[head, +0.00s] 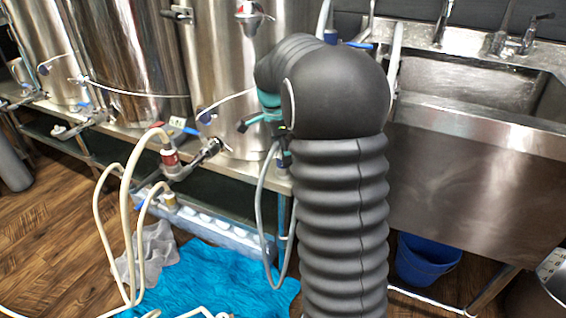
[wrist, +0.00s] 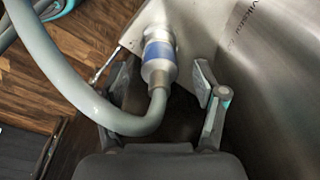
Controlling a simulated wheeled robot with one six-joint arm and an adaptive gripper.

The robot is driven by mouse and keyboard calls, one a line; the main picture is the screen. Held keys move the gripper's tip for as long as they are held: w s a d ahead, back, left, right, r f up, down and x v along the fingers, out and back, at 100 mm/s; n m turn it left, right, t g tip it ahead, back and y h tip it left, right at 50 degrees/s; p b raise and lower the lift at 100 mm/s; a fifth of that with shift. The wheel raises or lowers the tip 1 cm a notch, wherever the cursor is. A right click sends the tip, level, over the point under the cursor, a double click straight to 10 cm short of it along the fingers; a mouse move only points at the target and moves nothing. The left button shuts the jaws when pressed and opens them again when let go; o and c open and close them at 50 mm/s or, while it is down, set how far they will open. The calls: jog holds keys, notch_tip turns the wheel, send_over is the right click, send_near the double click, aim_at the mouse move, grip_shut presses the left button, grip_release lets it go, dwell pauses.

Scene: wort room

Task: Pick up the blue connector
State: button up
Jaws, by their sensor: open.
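The blue connector (wrist: 159,52) shows in the wrist view as a pale fitting with a blue band, at the end of a thick grey hose (wrist: 62,75). Its upper end meets a metal part, and the hose bends away below it. My gripper (wrist: 162,82) is open, with one finger on each side of the connector's lower part and the hose bend. I see no clear contact between fingers and connector.
Steel tanks (head: 130,60) stand on a metal bench at the left and middle. A steel sink (head: 470,85) is at the right, with a blue bucket (head: 427,258) beneath. Pale hoses (head: 127,190) and a blue cloth (head: 210,282) lie in the lower left. A steel surface (wrist: 265,80) rises right of my gripper.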

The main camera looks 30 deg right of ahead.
jog(key=shift+d+f, duration=0.15)
jog(key=shift+f, duration=0.8)
jog(key=shift+d+f, duration=0.15)
jog(key=shift+f, duration=0.75)
grip_shut()
jog(key=shift+s+r, duration=0.1)
jog(key=shift+s+r, duration=0.15)
jog(key=shift+r, duration=0.35)
notch_tip(320, 180, up, 6)
jog(key=shift+f, duration=0.15)
jog(key=shift+s, duration=0.3)
jog(key=s+a+b, duration=0.1)
jog(key=s+a, duration=0.1)
jog(key=s, duration=1.7)
jog(key=shift+a, duration=0.2)
jog(key=shift+r, duration=0.25)
